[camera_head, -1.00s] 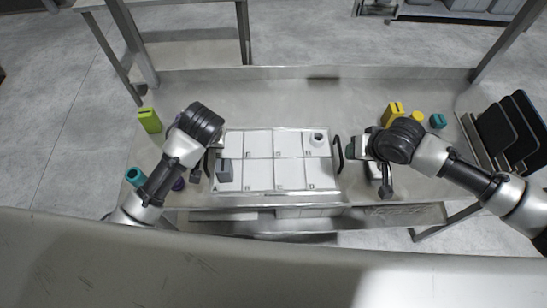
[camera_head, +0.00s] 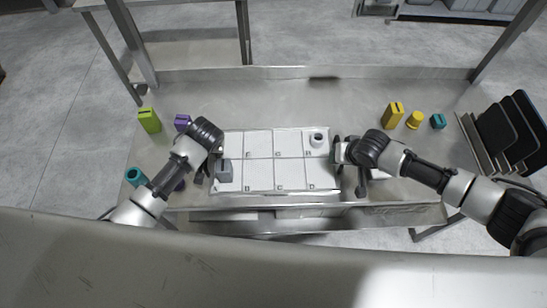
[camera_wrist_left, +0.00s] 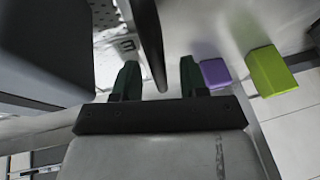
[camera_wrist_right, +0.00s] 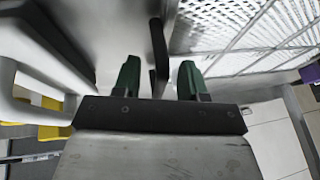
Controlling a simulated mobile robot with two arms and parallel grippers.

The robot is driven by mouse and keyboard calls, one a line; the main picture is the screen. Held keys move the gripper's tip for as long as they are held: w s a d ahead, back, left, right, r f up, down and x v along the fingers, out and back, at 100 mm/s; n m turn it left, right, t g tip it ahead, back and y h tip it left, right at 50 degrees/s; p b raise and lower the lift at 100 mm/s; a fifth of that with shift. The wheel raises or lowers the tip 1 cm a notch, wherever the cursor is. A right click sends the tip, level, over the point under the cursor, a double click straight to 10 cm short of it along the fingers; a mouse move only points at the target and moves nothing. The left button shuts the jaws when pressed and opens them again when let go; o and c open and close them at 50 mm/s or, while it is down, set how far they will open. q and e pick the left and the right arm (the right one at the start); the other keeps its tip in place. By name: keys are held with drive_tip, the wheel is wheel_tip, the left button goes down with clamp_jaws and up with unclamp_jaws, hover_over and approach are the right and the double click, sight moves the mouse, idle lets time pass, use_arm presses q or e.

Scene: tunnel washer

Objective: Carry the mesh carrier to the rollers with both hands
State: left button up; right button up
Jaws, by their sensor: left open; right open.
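The mesh carrier (camera_head: 262,160) is a pale, shallow tray divided into compartments, lying on the metal table. Its mesh shows in the right wrist view (camera_wrist_right: 230,22). My left gripper (camera_head: 217,160) is at its left end, open. In the left wrist view a black handle (camera_wrist_left: 149,40) extends between the fingers (camera_wrist_left: 158,80). My right gripper (camera_head: 342,155) is at the right end, open. In the right wrist view a black handle (camera_wrist_right: 158,45) lies between its fingers (camera_wrist_right: 158,80). Contact with either handle cannot be told. I cannot identify the rollers.
A grey block (camera_head: 224,171) and a white cup-like piece (camera_head: 317,139) sit in the carrier. Left are green (camera_head: 149,120), purple (camera_head: 182,122) and teal (camera_head: 136,176) pieces; right, yellow (camera_head: 393,114) and teal (camera_head: 438,121) ones. Dark panels (camera_head: 510,130) stand far right. The table behind the carrier is clear.

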use_arm(q)
drive_tip(key=shift+f, duration=0.1)
use_arm(e)
drive_tip(key=shift+f, duration=0.1)
use_arm(q)
clamp_jaws()
use_arm(e)
clamp_jaws()
use_arm(q)
drive_tip(key=shift+a, duration=0.1)
idle(0.9)
drive_tip(key=shift+w, duration=0.1)
use_arm(e)
drive_tip(key=shift+w+r, duration=0.2)
